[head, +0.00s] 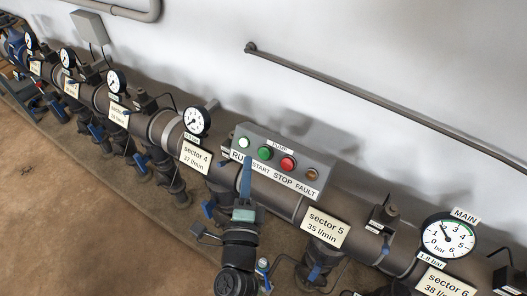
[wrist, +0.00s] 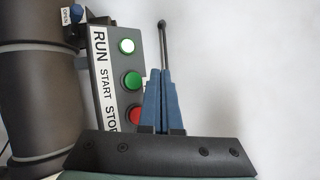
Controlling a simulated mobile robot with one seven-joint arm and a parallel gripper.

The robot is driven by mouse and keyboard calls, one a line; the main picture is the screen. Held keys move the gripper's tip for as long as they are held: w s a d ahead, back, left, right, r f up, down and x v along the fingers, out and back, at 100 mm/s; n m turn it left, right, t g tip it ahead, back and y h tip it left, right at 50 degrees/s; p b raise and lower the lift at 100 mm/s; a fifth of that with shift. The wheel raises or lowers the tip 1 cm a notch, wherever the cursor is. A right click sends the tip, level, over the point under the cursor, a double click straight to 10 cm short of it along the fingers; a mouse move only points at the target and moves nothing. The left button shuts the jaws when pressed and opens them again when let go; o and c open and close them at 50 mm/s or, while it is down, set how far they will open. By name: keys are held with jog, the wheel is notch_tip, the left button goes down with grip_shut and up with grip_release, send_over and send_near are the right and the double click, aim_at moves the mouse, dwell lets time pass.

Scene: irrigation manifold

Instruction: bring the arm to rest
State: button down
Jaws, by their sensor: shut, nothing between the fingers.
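My gripper (head: 246,165) is shut and empty, its blue fingers together in front of the pump control box (head: 236,137). In the wrist view the closed fingertips (wrist: 163,72) stand just right of the box's buttons in the picture. I cannot tell how far they are from the box. My dark arm runs down from the gripper to the bottom of the head view.
The box carries a bright RUN lamp (head: 244,142), a green START button (head: 265,153), a red STOP button (head: 288,163) and an amber FAULT lamp (head: 311,174). Pipes with gauges and blue-handled valves flank it. A rail (head: 390,106) crosses the bare wall.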

dwell(0.4)
jog(key=a+r+n+t+y, duration=0.25)
jog(key=r+n, duration=0.45)
jog(key=r, duration=1)
jog(key=a+r+n+t+y, duration=0.3)
jog(key=r+n, duration=0.5)
jog(key=r, duration=0.9)
jog(key=s+d+r+n+t+h, duration=0.1)
jog(key=s+d+r+n, duration=0.2)
jog(key=s+r, duration=0.3)
jog(key=s+d+r+n+t+h, duration=0.1)
jog(key=s+r, duration=0.5)
jog(key=r, duration=0.6)
jog(key=shift+s+d+r+n+t+h, duration=0.3)
jog(key=shift+d+n+h, duration=0.25)
jog(key=shift+d+n, duration=0.55)
jog(key=shift+w+a+f, duration=0.1)
jog(key=shift+a, duration=0.1)
